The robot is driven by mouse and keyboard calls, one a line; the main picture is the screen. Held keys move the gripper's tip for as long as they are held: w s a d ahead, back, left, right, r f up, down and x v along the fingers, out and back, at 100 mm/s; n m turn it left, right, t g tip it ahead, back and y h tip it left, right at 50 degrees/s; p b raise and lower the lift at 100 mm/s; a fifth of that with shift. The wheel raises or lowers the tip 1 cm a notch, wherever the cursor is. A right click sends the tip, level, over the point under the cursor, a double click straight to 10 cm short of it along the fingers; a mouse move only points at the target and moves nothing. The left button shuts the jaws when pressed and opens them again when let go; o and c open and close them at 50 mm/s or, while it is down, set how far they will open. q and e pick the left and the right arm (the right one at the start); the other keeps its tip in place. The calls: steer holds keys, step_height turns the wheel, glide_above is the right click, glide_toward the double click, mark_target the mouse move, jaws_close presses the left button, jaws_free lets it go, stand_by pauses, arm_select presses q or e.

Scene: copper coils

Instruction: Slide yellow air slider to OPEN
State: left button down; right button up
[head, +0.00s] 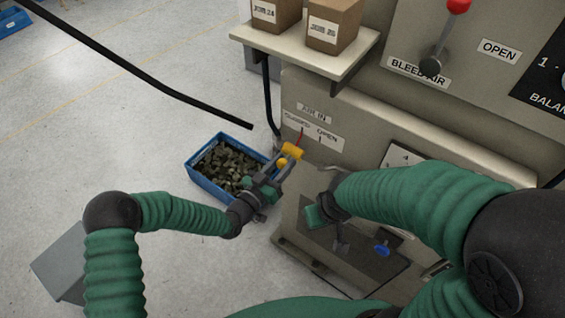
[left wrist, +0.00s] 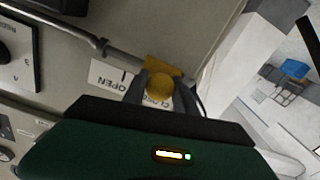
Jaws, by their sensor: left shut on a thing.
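The yellow air slider (head: 291,151) sits on a pipe at the front of the machine, below the AIR IN label (head: 314,113). In the left wrist view its round yellow knob (left wrist: 159,86) lies between my left fingertips. My left gripper (head: 283,168) is shut on the slider's knob. The CLOSED/OPEN label (head: 316,130) is behind the slider; in the left wrist view the slider is by the CLOSED end, and that word is partly covered by the gripper. My right gripper (head: 318,212) is low in front of the machine; its fingers are not clear.
A blue bin (head: 199,179) of dark metal pieces stands on the floor behind my left gripper. A shelf (head: 333,66) with two cardboard boxes (head: 333,25) juts out above. A BLEED AIR lever (head: 432,62) is at the upper right. A blue knob (head: 382,249) lies low on the machine.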

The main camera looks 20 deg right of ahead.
arm_select(q)
steer(key=shift+w+r, duration=0.1)
steer(key=shift+r, duration=0.05)
stand_by(0.6)
steer(key=s+d+b, duration=0.2)
steer(key=s+d, duration=0.2)
steer(key=s, duration=0.1)
steer(key=shift+s, duration=0.15)
steer(key=c, duration=1.1)
jaws_free()
steer(key=shift+d, duration=0.1)
steer(key=shift+o, duration=0.5)
steer(key=shift+d, duration=0.15)
